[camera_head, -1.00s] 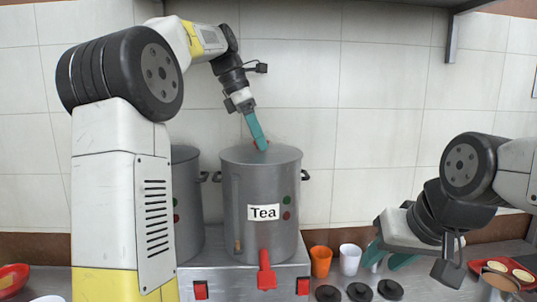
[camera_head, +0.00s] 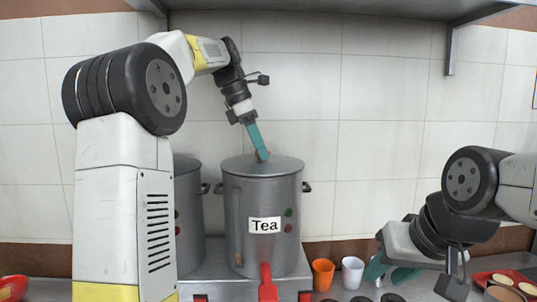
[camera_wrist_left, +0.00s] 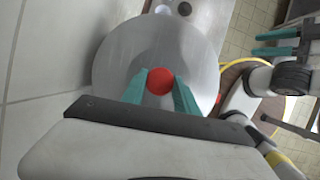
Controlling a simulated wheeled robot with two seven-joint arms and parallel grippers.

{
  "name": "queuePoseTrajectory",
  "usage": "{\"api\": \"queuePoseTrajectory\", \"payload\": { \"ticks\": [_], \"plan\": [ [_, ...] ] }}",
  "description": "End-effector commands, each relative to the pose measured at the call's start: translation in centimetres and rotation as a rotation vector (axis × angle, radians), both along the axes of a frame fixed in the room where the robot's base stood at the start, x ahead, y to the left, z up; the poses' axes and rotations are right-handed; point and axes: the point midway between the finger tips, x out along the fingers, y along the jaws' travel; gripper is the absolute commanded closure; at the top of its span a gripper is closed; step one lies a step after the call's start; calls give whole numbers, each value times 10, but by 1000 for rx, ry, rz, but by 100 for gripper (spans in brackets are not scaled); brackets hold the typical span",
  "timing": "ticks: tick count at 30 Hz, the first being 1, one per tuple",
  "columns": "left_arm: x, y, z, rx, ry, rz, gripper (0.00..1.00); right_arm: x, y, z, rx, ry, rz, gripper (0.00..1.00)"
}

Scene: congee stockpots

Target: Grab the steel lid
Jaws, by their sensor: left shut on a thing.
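The steel lid (camera_head: 284,165) lies flat on top of the grey stockpot (camera_head: 240,215) labelled "Tea". In the left wrist view the lid (camera_wrist_left: 115,65) is a round grey disc with a red knob (camera_wrist_left: 160,81) at its middle. My left gripper (camera_head: 263,157) reaches down from above, its teal fingers on either side of the knob. In the left wrist view my left gripper (camera_wrist_left: 160,88) is shut on the knob. My right gripper (camera_head: 388,275) is low at the right, its teal fingers apart and nothing seen between them.
A second grey stockpot (camera_head: 188,215) stands left, partly behind my left arm. An orange cup (camera_head: 322,273) and a white cup (camera_head: 352,272) stand right of the pot. A red tray (camera_head: 492,277) is at far right, a shelf (camera_head: 330,12) overhead.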

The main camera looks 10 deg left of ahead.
Motion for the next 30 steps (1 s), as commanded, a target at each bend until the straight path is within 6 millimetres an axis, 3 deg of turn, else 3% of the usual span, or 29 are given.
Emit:
{"api": "queuePoseTrajectory", "payload": {
  "ticks": [16,30],
  "plan": [
    [1,0,72,0,-4,-1,100,0,0,0,0,0,0,64],
    [0,0,94,-2,-1,0,100,0,0,0,0,0,0,64]
  ]
}}
